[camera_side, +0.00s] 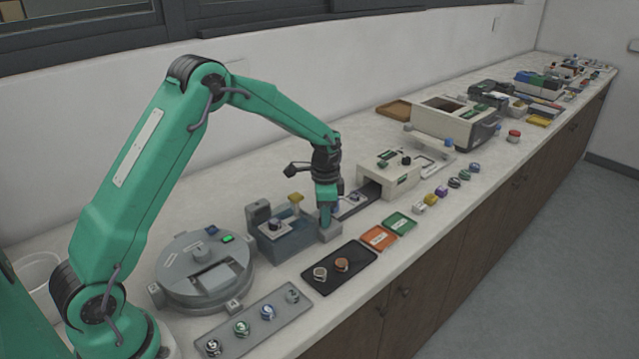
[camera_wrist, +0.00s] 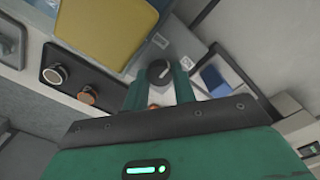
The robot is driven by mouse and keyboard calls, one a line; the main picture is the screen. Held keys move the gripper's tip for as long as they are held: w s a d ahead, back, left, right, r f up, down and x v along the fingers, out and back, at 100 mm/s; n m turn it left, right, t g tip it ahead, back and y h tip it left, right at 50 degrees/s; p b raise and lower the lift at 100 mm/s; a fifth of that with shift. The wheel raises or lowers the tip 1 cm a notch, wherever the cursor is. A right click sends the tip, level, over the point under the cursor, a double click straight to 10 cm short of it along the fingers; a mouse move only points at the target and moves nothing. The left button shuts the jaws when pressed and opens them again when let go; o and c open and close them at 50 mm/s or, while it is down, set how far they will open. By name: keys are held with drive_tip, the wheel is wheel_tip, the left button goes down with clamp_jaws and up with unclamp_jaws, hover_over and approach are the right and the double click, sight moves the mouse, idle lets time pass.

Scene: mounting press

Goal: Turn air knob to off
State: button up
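A dark round knob (camera_wrist: 158,69) with a pale pointer mark shows in the wrist view on a light grey housing. I take it for the air knob; its label is too small to read. My gripper (camera_wrist: 157,82) has its two green fingers apart, one on each side just below the knob in the picture. Whether they touch it I cannot tell. In the side view my gripper (camera_side: 326,222) points down at a small grey block (camera_side: 329,234) beside a bluish clear-walled tank (camera_side: 285,243). The knob is hidden there behind the fingers.
A round grey lidded machine (camera_side: 205,270) stands left of the tank. A black tray (camera_side: 318,277) with two discs lies in front. Orange (camera_side: 378,239) and green (camera_side: 400,223) trays and a cream box machine (camera_side: 390,172) stand to the right. A yellow surface (camera_wrist: 95,30) fills the wrist view's upper left.

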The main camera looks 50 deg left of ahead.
drive_tip(key=shift+n, duration=0.4)
drive_tip(key=n, duration=0.3)
drive_tip(key=shift+n, duration=2)
drive_tip(key=o, duration=1)
drive_tip(key=shift+r, duration=0.1)
wheel_tip(320, 180, up, 7)
drive_tip(key=shift+f, duration=0.1)
drive_tip(key=shift+r, duration=0.45)
